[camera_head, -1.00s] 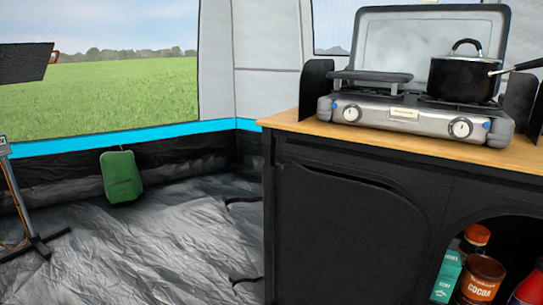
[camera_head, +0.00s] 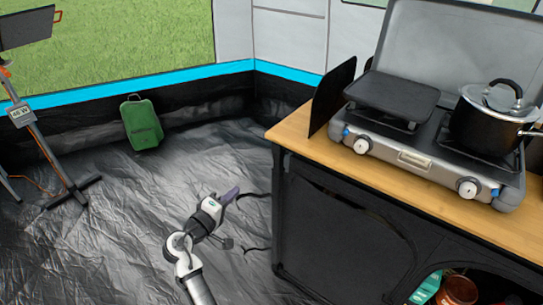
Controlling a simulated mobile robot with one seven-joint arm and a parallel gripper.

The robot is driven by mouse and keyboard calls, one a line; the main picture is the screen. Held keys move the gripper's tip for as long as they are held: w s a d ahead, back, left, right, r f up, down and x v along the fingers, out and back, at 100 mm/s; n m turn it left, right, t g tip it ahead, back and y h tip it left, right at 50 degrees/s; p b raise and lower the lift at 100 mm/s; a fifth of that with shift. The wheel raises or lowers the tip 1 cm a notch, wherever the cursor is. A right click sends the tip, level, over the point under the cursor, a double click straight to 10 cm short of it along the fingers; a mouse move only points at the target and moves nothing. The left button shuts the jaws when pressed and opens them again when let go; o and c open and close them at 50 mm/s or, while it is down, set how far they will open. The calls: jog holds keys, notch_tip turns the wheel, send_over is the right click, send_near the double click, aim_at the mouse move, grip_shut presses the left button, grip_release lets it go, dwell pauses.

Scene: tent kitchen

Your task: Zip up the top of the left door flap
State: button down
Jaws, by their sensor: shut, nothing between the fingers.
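The black fabric cupboard has a left door flap (camera_head: 335,230) on its front, below the wooden top. The flap covers its opening, with a curved seam along its top edge. A dark slit shows along the left part of that top edge. No zip pull can be made out. My gripper (camera_head: 231,195) is low in the middle of the view, left of the cupboard and apart from the flap. It is shut and empty, pointing up and right in the picture.
A stove (camera_head: 420,140) with a black pot (camera_head: 487,122) stands on the wooden top (camera_head: 305,130). Dark straps (camera_head: 255,195) stick out left of the cupboard. A stand (camera_head: 45,145) is at far left. The floor between is clear.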

aim_at(291, 180)
jog(key=shift+g+h, duration=0.3)
jog(key=shift+h, duration=0.4)
jog(key=w+d+p, duration=0.1)
jog(key=w+d, duration=0.1)
jog(key=d, duration=0.2)
jog(key=w+d+f+p, duration=0.1)
jog(key=w+d+p, duration=0.1)
jog(key=d, duration=0.2)
jog(key=w+d+p, duration=0.1)
jog(key=w+d, duration=0.1)
jog(key=d, duration=0.3)
jog(key=shift+w+f+p, duration=0.3)
jog(key=shift+w+f, duration=0.05)
jog(key=shift+d, duration=0.1)
